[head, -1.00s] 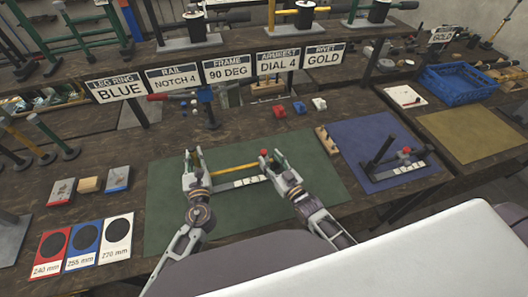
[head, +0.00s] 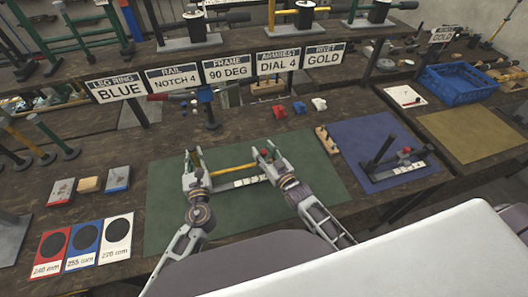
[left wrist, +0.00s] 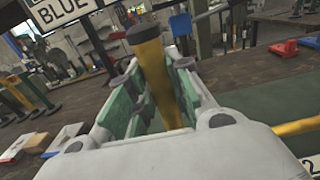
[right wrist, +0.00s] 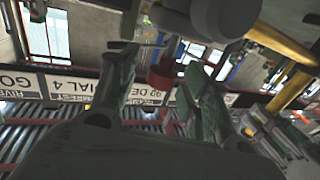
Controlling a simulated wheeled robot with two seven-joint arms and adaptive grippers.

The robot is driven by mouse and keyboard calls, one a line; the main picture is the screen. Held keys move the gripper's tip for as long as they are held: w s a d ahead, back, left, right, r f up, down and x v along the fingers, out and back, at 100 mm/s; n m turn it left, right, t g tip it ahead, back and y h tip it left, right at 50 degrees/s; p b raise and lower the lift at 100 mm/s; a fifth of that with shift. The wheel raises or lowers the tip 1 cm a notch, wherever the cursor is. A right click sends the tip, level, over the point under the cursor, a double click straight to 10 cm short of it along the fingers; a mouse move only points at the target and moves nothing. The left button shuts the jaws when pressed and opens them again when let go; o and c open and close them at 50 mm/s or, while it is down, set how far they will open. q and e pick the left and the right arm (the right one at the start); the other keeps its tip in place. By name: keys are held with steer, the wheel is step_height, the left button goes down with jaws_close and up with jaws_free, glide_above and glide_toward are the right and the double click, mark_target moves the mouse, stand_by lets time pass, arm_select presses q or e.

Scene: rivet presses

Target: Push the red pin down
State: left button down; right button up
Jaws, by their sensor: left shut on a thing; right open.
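The red pin (head: 264,152) shows as a small red top at the right end of the yellow bar (head: 234,168) on the green mat. My right gripper (head: 265,152) is open there, its fingers on either side of the pin in the head view. In the right wrist view the red pin (right wrist: 160,76) appears between the spread fingers, with a gap to each. My left gripper (head: 189,160) is shut on a yellow post with a black cap (left wrist: 150,70) at the left end. The pin's lower part is hidden.
A white marked strip (head: 245,181) lies beside the bar on the green mat (head: 165,235). A blue mat (head: 350,135) at right carries a similar dark frame (head: 378,155). Red, blue and white small blocks (head: 299,107) stand behind. Label signs (head: 229,69) hang along the shelf.

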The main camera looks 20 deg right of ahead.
jaws_close()
steer(key=shift+f, duration=1.05)
steer(key=shift+s, duration=0.1)
jaws_free()
